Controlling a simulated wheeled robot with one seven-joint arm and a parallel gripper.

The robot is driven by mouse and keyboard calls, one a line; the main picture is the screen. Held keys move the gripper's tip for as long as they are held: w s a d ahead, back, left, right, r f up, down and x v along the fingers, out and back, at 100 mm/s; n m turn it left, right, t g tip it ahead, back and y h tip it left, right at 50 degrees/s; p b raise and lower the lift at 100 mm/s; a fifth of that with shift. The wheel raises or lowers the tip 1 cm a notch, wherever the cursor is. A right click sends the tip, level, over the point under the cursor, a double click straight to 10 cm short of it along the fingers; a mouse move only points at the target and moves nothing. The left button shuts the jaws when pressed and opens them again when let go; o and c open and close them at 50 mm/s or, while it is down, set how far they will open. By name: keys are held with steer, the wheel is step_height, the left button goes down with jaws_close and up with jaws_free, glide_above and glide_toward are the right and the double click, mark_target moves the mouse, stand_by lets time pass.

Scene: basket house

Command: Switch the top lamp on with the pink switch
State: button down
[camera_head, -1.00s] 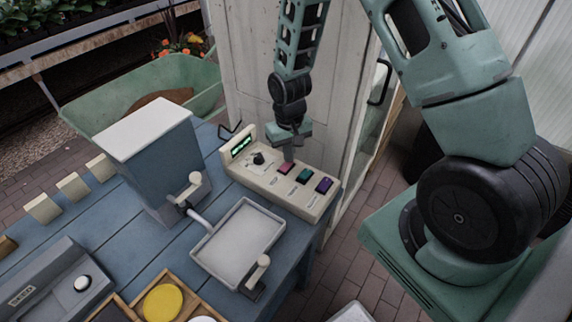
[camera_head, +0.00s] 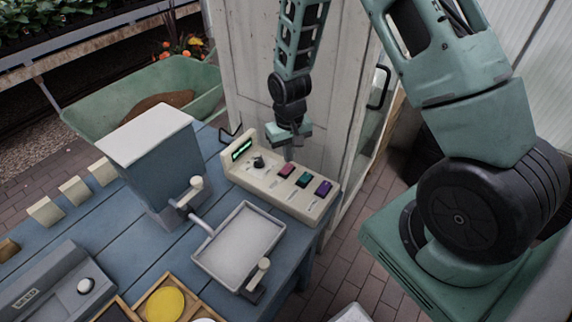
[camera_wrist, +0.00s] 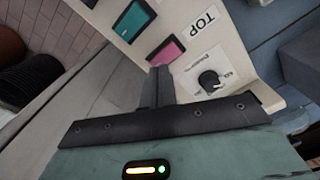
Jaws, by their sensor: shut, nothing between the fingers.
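The pink switch (camera_head: 286,170) is set in a cream control panel (camera_head: 246,177) at the back of the blue table. It also shows in the wrist view (camera_wrist: 166,52), just beyond my fingertips. My gripper (camera_head: 289,156) is shut and empty. It hangs pointing down, by the panel's back edge, close to the pink switch. In the wrist view the closed fingers (camera_wrist: 157,76) end near the pink switch's lower edge; I cannot tell if they touch it. A "TOP" label (camera_wrist: 205,20) is on the panel beside the pink switch. No lamp can be made out.
A teal switch (camera_head: 304,180), a purple switch (camera_head: 324,188) and a black knob (camera_head: 258,161) share the panel. A grey tray (camera_head: 240,246) and a blue box-shaped machine (camera_head: 150,170) stand in front. A white cabinet (camera_head: 250,70) rises behind.

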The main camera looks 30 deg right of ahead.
mark_target(289, 166)
steer(key=shift+r+p, duration=1.75)
steer(key=shift+r, duration=0.7)
steer(key=s+a+r+n+y+b, duration=0.1)
steer(key=s+a+r+n, duration=0.1)
steer(key=s+a+r, duration=0.35)
steer(key=s+a+r+n, duration=0.2)
steer(key=s+a+r, duration=0.1)
steer(key=a+r, duration=0.4)
steer(key=s+a+r+n, duration=0.2)
steer(key=s+a, duration=0.1)
steer(key=s, duration=0.4)
steer(key=s+a+r+n+b, duration=0.1)
steer(key=s+a+r+n, duration=0.2)
steer(key=s, duration=0.5)
steer(key=shift+s+a+r, duration=0.15)
steer(key=shift+a+r, duration=0.1)
steer(key=shift+r, duration=0.1)
